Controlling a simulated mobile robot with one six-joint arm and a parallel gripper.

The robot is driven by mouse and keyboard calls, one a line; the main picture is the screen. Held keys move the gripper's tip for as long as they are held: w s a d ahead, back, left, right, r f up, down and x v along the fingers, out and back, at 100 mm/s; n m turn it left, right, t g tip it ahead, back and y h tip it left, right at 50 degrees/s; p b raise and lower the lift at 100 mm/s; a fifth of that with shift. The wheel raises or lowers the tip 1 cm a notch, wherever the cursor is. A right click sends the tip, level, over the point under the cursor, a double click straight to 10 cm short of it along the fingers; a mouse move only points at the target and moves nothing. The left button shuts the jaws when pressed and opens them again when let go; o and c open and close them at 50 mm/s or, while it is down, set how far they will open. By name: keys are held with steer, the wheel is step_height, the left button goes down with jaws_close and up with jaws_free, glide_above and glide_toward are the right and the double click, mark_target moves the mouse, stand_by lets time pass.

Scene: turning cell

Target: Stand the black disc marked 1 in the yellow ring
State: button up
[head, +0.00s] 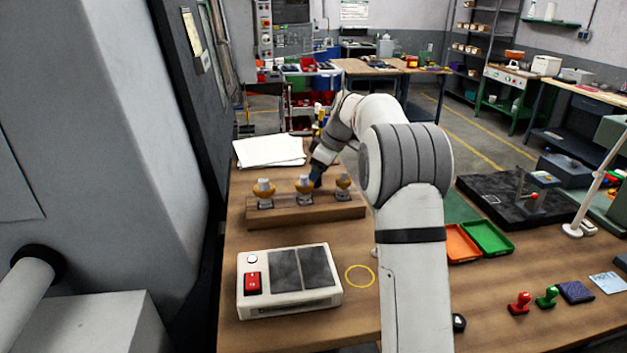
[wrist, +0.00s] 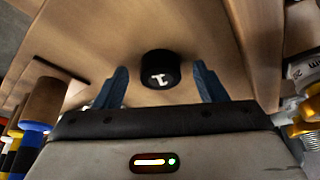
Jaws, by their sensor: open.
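The black disc marked 1 (wrist: 160,70) shows in the wrist view, on a wooden surface, with its white mark facing the camera. My gripper (wrist: 159,78) is open, its two blue fingers on either side of the disc, with gaps visible on both sides. In the head view my gripper (head: 316,177) is low behind the wooden rack, and the disc is hidden there. The yellow ring (head: 360,276) is a thin outline lying on the bench, right of the white device, and looks empty.
A wooden rack (head: 290,215) with three gold-and-silver tool holders stands close to my gripper. A white device (head: 288,282) with a red switch sits left of the ring. White papers (head: 268,151) lie behind the rack. A small black object (head: 459,322) sits right of my arm.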

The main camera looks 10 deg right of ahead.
steer(key=shift+c, duration=0.6)
steer(key=c, duration=1.2)
